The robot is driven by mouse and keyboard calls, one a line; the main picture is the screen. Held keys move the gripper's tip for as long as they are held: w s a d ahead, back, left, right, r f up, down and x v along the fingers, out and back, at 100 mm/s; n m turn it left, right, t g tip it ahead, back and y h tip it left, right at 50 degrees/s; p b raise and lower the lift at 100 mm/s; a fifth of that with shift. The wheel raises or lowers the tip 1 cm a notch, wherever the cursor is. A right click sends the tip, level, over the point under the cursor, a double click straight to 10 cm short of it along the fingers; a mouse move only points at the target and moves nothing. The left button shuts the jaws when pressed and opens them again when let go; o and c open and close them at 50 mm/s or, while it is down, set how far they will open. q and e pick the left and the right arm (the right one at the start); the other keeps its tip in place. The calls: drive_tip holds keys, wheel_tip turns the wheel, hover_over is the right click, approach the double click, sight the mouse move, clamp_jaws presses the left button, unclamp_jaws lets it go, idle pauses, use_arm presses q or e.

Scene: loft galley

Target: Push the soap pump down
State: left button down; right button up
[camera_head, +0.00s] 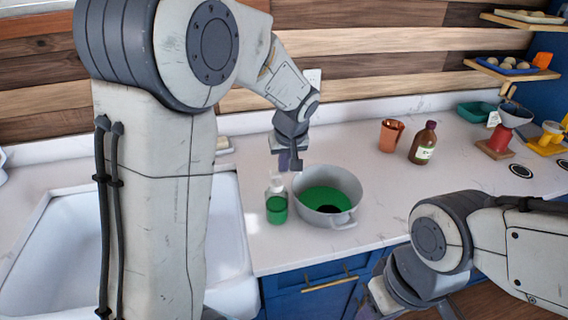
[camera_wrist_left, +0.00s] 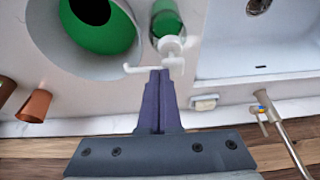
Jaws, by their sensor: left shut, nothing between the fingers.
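The soap bottle (camera_head: 277,207) is clear with green soap and a white pump (camera_head: 273,182). It stands upright on the counter between sink and pot. In the left wrist view the white pump (camera_wrist_left: 171,46) shows just beyond my fingertips, its nozzle pointing left, with the green bottle (camera_wrist_left: 166,15) below it. My left gripper (camera_head: 290,163) is shut and empty, pointing down slightly above and behind the pump. Its purple fingers (camera_wrist_left: 161,75) overlap the pump's near edge; I cannot tell if they touch. My right gripper (camera_head: 410,306) is partly cut off at the bottom edge.
A grey pot (camera_head: 328,177) with green inside stands close right of the bottle. The white sink (camera_head: 232,245) is to the left. A copper cup (camera_head: 390,135) and brown bottle (camera_head: 423,143) stand farther right. A faucet (camera_wrist_left: 275,118) shows in the left wrist view.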

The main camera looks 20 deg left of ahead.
use_arm(q)
wheel_tip(320, 180, down, 3)
drive_tip(key=shift+r+b, duration=0.15)
drive_tip(key=shift+b, duration=1.05)
drive_tip(key=shift+r, duration=0.2)
drive_tip(key=p+v, duration=0.1)
drive_tip(key=v, duration=1.3)
drive_tip(key=shift+w, duration=0.3)
drive_tip(key=shift+a, duration=0.1)
